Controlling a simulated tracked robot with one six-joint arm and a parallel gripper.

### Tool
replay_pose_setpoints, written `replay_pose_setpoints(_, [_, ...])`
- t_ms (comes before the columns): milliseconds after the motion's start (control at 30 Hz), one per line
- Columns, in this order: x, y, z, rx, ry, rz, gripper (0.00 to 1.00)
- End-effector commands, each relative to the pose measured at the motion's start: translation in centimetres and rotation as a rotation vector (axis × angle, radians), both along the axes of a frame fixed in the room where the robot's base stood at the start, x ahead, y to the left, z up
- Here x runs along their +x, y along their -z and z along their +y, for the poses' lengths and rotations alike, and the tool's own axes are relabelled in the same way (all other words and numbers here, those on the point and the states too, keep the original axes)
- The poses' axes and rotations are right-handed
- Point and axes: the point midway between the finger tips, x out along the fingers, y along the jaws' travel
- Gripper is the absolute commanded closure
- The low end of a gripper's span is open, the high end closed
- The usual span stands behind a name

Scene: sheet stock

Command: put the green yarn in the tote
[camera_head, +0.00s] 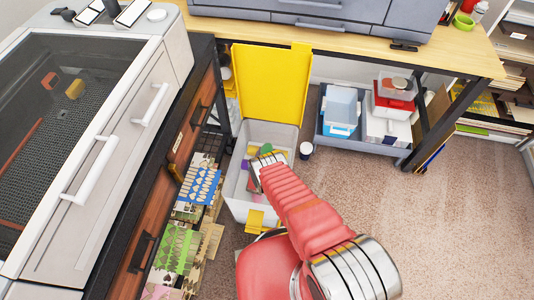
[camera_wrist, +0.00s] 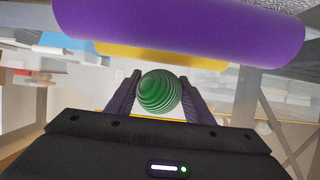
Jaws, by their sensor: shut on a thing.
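My gripper (camera_wrist: 160,82) is shut on the green yarn (camera_wrist: 159,92), a round ball with pale bands held between the two dark fingers. In the head view the grey-white tote (camera_head: 272,131) stands open on the floor, with its yellow lid (camera_head: 270,82) raised at the back. My red arm reaches over the tote, and a green patch, likely the yarn, shows by the arm's end. The arm hides part of the tote's inside. I cannot tell the yarn's exact height there.
A purple roll (camera_wrist: 180,30) crosses the top of the wrist view. A grey bin (camera_head: 365,143) with boxes sits under the table. Sheet stock (camera_head: 200,187) lies left. Carpet at right is clear.

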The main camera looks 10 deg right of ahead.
Motion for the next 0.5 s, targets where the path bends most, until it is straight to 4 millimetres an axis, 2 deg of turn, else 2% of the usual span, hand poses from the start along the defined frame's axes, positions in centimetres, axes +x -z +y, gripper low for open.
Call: replay_pose_setpoints(500, [0.01, 0.95, 0.02, 0.0, 0.0, -0.001, 0.75])
